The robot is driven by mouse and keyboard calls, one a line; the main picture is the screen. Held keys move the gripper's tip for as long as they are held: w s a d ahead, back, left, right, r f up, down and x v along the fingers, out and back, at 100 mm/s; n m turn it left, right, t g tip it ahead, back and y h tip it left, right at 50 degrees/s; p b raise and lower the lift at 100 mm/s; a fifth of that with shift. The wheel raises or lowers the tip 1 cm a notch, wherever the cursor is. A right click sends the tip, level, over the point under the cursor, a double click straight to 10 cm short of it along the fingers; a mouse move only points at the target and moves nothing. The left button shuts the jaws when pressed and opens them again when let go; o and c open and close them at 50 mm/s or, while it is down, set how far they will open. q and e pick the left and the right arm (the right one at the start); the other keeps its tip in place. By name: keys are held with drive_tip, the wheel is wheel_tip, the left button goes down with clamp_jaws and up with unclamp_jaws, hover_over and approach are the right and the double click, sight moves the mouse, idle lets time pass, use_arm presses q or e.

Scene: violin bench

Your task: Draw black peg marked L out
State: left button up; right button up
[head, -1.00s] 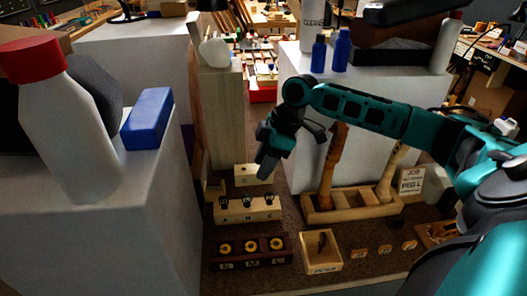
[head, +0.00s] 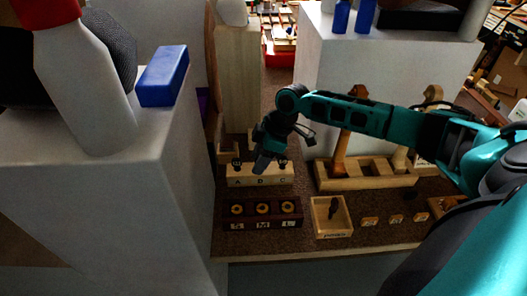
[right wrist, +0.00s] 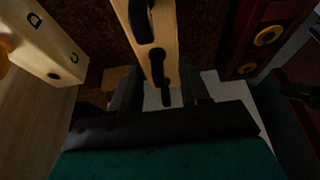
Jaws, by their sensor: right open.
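Black pegs stand in a pale wooden block (head: 260,178) with letters on its front; they also show in the right wrist view (right wrist: 158,68). I cannot read an L on any peg. A dark red rack (head: 262,223) with S, M and L labels and yellow rings sits in front of the block. My right gripper (head: 264,163) is open, pointing down over the block and covering its middle. In the right wrist view its fingers (right wrist: 160,88) stand on either side of the block's end, near the black pegs; contact is not clear. My left gripper is not in view.
An open wooden box (head: 322,222) with a dark item in it stands right of the rack. A long wooden tray (head: 350,185) holds upright wooden pieces. A tall white block (head: 160,190) with a bottle and a blue box rises on the left.

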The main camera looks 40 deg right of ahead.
drive_tip(key=shift+c, duration=0.2)
clamp_jaws()
idle(0.6)
